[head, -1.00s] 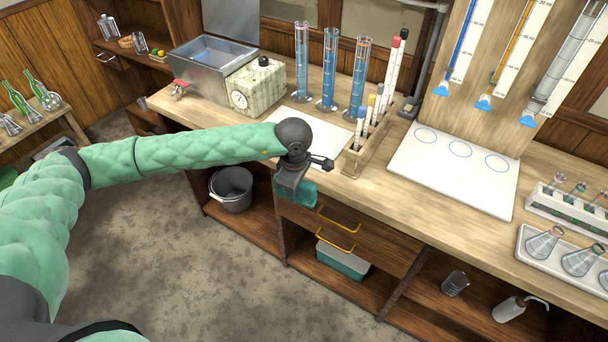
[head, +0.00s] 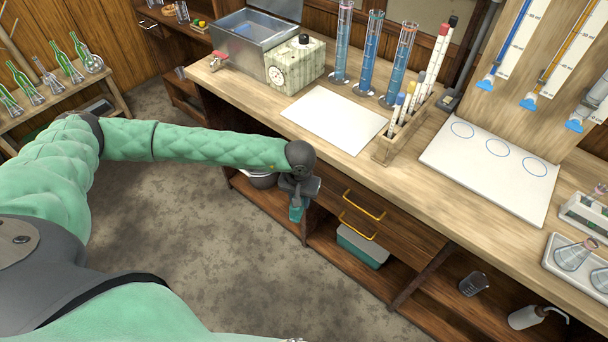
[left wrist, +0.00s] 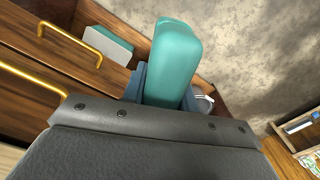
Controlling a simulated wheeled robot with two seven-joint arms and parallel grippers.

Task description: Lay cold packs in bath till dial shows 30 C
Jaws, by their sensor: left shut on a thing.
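My left gripper (head: 298,196) is shut on a teal cold pack (head: 296,213) and holds it in front of the bench, beside the drawers. The cold pack (left wrist: 174,60) also shows in the left wrist view, standing out from between the jaws (left wrist: 160,88). The metal bath (head: 243,52) stands at the back left of the bench with its lid up; its inside is only partly seen. A pale box with a round dial (head: 277,77) is beside the bath; the dial's reading is too small to tell. My right gripper is not in view.
A white mat (head: 334,119) lies on the bench before tall blue-filled cylinders (head: 370,55). A wooden rack (head: 395,140) stands to its right. Yellow-handled drawers (head: 364,205) sit below. A teal-and-white box (head: 361,246) is on the lower shelf. The floor in front is clear.

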